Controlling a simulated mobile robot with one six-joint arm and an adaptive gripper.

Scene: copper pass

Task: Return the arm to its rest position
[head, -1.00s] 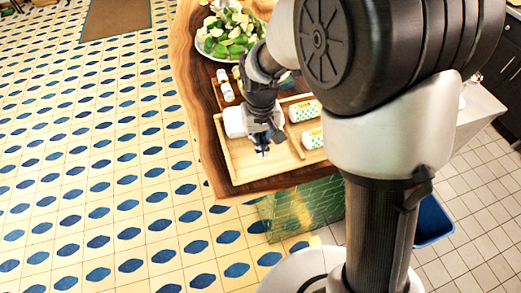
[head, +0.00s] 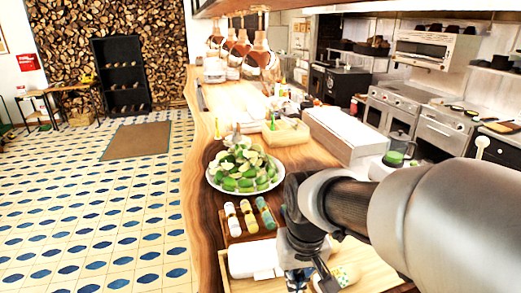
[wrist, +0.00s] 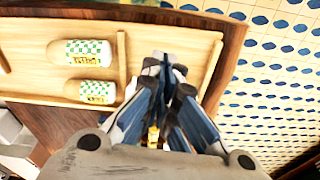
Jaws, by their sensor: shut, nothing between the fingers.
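My gripper (wrist: 165,68) is shut and empty in the wrist view, its fingertips together over the wooden tray (wrist: 208,42). In the head view my gripper (head: 300,280) is at the bottom edge, above the tray (head: 226,279), and its fingertips are cut off or hidden. My arm reaches in from the right. Two white containers with green-checked labels lie in the tray to the left of the fingers: an upper container (wrist: 85,52) and a lower container (wrist: 90,91). A wooden divider stands between them and the fingers.
A white block-like item (head: 250,259) lies in the tray beside my gripper. A small rack with several rolls or jars (head: 248,216) and a plate of green produce (head: 243,182) stand behind. Copper lamps (head: 262,55) hang over the counter. Open tiled floor (head: 110,200) lies left.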

